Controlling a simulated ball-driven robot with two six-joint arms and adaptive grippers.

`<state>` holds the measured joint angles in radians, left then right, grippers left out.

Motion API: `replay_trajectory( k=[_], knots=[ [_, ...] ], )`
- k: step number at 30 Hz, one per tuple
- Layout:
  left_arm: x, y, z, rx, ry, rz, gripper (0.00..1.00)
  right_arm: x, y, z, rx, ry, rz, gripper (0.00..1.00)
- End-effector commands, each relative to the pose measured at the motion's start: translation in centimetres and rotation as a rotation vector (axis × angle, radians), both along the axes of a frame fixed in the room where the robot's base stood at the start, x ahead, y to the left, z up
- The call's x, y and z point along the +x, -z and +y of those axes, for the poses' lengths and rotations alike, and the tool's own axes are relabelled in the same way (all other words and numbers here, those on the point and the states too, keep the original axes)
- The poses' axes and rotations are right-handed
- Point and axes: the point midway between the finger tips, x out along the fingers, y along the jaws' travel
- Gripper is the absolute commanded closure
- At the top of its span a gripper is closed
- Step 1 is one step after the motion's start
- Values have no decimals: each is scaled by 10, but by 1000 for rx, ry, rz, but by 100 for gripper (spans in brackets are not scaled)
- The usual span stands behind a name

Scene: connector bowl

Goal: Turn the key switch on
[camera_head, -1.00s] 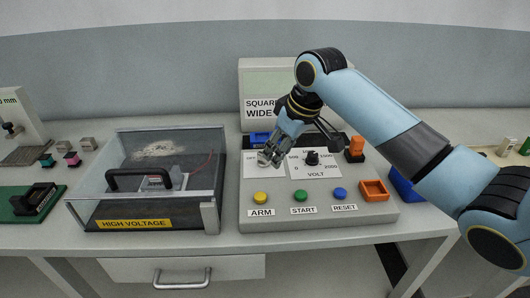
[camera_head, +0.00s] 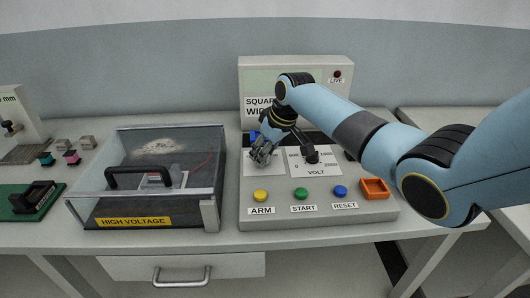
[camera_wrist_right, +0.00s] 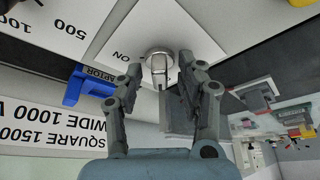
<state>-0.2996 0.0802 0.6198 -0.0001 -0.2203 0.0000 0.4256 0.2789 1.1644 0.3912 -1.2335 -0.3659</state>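The key switch (camera_wrist_right: 158,64) is a round silver knob with a raised ridge on a white plate in the right wrist view. An upside-down "ON" label is printed to its left, and the ridge points down the picture, not at that label. My right gripper (camera_wrist_right: 160,68) is open, with one finger on each side of the knob. A gap shows at the left finger; contact at the right finger is unclear. In the head view my right gripper (camera_head: 263,152) is over the left plate of the control panel (camera_head: 370,212) and hides the switch. My left gripper is out of view.
The volt dial (camera_head: 311,155) is just right of my gripper. Yellow ARM (camera_head: 260,196), green START (camera_head: 300,193) and blue RESET (camera_head: 340,192) buttons sit in front. A blue adaptor (camera_wrist_right: 85,85) is close by. A HIGH VOLTAGE box (camera_head: 150,180) stands left.

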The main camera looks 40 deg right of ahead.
Motion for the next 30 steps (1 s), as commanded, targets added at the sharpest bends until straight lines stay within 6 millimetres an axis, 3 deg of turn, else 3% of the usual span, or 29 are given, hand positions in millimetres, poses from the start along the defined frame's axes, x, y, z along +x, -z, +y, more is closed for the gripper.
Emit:
replay_trajectory(
  k=[6, 15, 30],
  knots=[
    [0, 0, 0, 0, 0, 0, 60, 0, 0, 0, 0, 0, -1, 62],
    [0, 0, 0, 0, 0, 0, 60, 0, 0, 0, -1, 0, -1, 99],
    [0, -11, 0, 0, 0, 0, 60, 0, -2, 2, 2, 66, -1, 100]
  ],
)
